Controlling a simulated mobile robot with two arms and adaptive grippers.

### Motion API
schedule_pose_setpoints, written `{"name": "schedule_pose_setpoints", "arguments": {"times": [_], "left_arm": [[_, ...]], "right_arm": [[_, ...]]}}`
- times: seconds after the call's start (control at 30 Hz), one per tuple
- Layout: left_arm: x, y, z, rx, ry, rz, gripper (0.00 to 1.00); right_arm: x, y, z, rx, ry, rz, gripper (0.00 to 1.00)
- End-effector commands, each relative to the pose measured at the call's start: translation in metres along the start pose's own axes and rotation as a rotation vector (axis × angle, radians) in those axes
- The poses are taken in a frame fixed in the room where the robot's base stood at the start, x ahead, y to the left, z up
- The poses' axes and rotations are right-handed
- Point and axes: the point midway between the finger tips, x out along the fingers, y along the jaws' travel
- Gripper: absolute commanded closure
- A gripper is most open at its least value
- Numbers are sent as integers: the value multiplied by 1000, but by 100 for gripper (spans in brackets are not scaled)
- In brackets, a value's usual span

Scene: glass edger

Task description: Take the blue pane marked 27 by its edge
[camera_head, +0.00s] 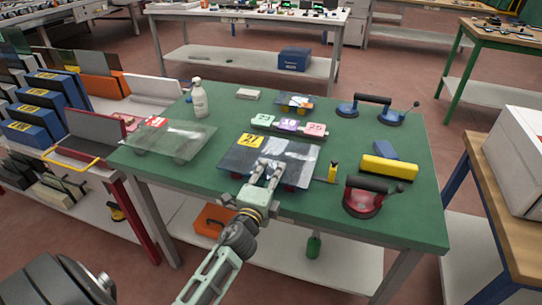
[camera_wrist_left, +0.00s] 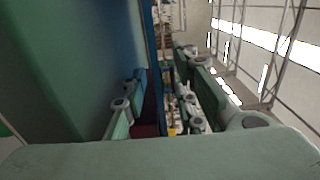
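In the left wrist view the gripper (camera_wrist_left: 166,95) is open, and the pane's thin blue edge (camera_wrist_left: 158,50) runs between the two fingers. One finger is on the table side and one on the far side. I cannot tell whether either touches the glass. My right gripper is not in view.
On the green table (camera_head: 225,197) are a clear pane with a red label (camera_head: 172,138), a white bottle (camera_head: 200,99), coloured number tags (camera_head: 288,125), a red suction lifter (camera_head: 364,196), a yellow block (camera_head: 389,167) and a blue suction lifter (camera_head: 375,106). A yellow-and-black tool (camera_head: 333,171) lies right of the blue pane.

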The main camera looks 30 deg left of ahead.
Motion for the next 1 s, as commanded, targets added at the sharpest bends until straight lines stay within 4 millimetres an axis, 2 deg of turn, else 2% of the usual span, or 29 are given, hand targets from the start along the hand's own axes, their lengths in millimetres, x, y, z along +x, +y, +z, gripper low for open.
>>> {"name": "schedule_pose_setpoints", "arguments": {"times": [0.13, 0.4, 0.7, 1.0], "left_arm": [[17, 0, 0, 0, 0, 0, 73], [19, 0, 0, 0, 0, 1, 73], [19, 0, 0, 0, 0, 1, 100], [19, 1, 0, 0, 0, 1, 100]], "right_arm": [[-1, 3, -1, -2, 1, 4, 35], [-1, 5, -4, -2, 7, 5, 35], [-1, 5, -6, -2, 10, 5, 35], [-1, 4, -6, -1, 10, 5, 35]]}}
